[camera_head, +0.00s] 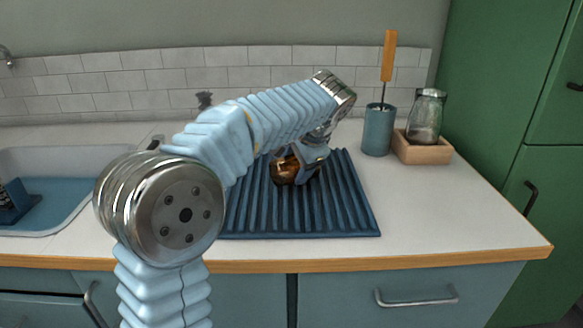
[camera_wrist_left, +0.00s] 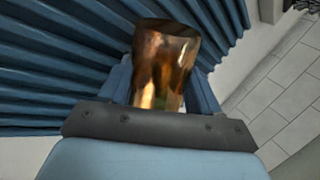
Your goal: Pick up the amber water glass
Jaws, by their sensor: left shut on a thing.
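The amber water glass (camera_head: 284,172) is at the back middle of the ribbed blue drying mat (camera_head: 360,220), partly hidden by my left arm and gripper. In the left wrist view the glass (camera_wrist_left: 166,62) sits between the fingers, brown and translucent. My left gripper (camera_head: 312,158) is shut on the glass. Its fingers show on both sides of the glass in the left wrist view (camera_wrist_left: 163,85). I cannot tell whether the glass touches the mat. My right gripper is not in view.
A blue holder (camera_head: 378,132) with an orange-handled brush (camera_head: 388,55) and a glass jar (camera_head: 426,118) in a wooden tray (camera_head: 424,150) stand to the right. A sink (camera_head: 75,200) is at the left. The counter's right front (camera_head: 450,220) is clear.

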